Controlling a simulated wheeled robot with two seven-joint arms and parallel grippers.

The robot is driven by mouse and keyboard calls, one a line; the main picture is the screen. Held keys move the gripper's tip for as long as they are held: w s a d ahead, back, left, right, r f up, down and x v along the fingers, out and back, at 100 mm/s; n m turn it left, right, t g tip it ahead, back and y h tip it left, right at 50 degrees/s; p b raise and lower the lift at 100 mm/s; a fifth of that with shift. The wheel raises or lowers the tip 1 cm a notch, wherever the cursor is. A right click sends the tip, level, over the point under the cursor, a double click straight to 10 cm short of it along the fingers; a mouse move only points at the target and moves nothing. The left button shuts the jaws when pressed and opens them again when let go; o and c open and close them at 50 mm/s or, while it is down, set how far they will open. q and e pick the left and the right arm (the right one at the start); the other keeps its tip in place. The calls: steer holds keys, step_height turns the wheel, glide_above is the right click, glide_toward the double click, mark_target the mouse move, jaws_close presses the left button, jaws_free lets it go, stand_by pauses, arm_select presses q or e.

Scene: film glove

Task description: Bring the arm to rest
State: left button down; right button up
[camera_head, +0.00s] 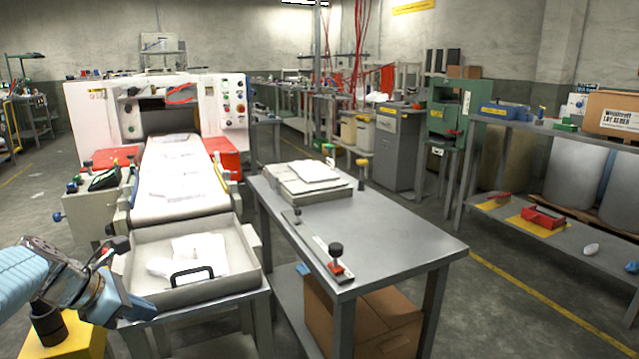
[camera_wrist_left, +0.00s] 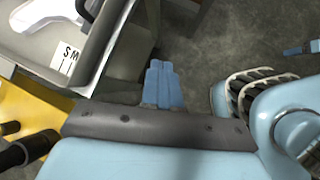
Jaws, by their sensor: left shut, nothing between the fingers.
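My left arm comes in from the left in the head view, with its light blue gripper (camera_head: 135,306) low beside the grey tray's left front corner. In the left wrist view the two blue fingers (camera_wrist_left: 163,86) lie together, shut with nothing between them, above the floor. The tray (camera_head: 201,294) stands on a small table and holds white film gloves (camera_head: 188,258).
A yellow block (camera_head: 75,338) is under my left arm. A conveyor (camera_head: 180,180) leads from a white machine to the tray. A grey table (camera_head: 385,235) to the right bears a stack of white sheets and a black-knobbed tool. A shelf (camera_head: 560,145) stands far right.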

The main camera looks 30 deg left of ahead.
arm_select(q)
steer(key=w+d+f+m+g, duration=0.2)
steer(key=w+d+f+m, duration=0.25)
steer(key=f, duration=0.45)
steer(key=w+d+f+m+g+h, duration=0.1)
steer(key=w+d+f+m, duration=0.25)
steer(key=d+f, duration=0.4)
steer(key=w+d+f+m+g, duration=0.25)
steer(key=f+m, duration=0.25)
steer(key=f, duration=0.6)
steer(key=s+d+f+m, duration=0.3)
steer(key=d+f+m, duration=0.2)
steer(key=d, duration=0.4)
steer(key=s+d+f+m+g+h, duration=0.1)
steer(key=s+d+f+m, duration=0.2)
steer(key=d, duration=0.6)
steer(key=s+d+f+m, duration=0.3)
steer(key=d+f+m, duration=0.4)
steer(key=d+m, duration=0.1)
steer(key=shift+d+f+h, duration=0.2)
steer(key=shift+d+h, duration=0.2)
steer(key=shift+d, duration=0.4)
